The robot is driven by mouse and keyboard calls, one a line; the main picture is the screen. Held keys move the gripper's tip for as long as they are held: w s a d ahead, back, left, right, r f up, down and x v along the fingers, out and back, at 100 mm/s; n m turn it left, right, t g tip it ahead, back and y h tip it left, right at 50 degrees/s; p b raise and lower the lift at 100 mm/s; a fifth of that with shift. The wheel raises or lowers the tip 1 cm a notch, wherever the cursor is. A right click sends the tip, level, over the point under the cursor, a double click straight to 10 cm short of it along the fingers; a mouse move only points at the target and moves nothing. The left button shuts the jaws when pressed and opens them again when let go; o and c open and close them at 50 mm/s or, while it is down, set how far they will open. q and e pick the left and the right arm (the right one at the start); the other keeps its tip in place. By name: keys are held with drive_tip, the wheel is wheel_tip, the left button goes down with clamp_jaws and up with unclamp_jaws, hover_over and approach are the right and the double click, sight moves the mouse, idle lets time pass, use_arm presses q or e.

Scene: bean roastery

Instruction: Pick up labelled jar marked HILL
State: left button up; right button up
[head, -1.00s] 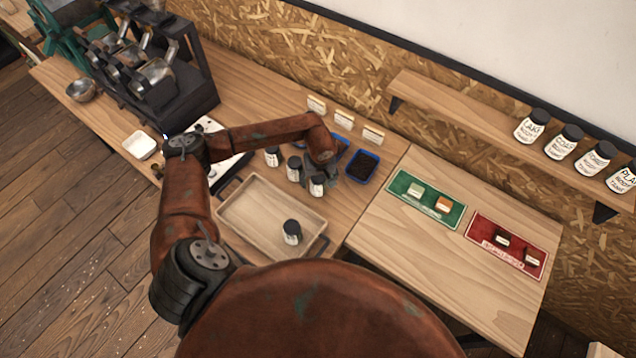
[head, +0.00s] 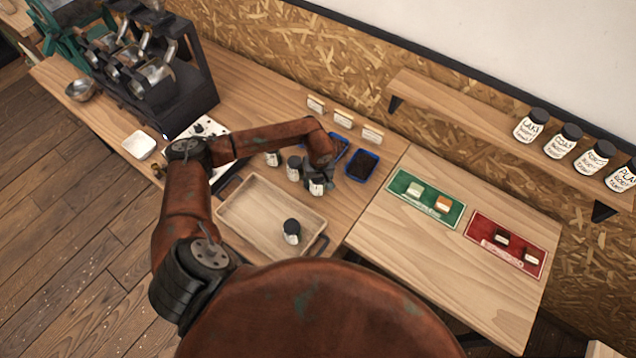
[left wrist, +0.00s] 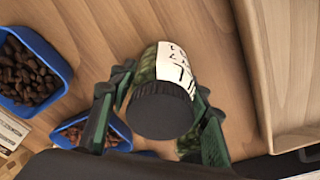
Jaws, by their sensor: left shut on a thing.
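My left gripper (head: 320,180) is shut on a small jar (head: 316,188) with a black lid and a white label. In the left wrist view the jar (left wrist: 165,95) sits between the two fingers, lid toward the camera; its label is only partly visible and I cannot read the name. Two similar jars, a middle one (head: 294,168) and a far one (head: 272,158), stand to its left on the counter. Another jar (head: 292,231) stands in the wooden tray. My right gripper is not in view.
The wooden tray (head: 240,225) lies in front of the jars. Blue bean trays (head: 374,157) stand behind and right of my gripper. Green (head: 404,185) and red (head: 478,231) mats lie to the right. Several larger jars (head: 530,127) stand on the wall shelf.

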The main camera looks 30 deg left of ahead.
use_arm(q)
drive_tip(key=c, duration=0.3)
drive_tip(key=shift+r, duration=0.2)
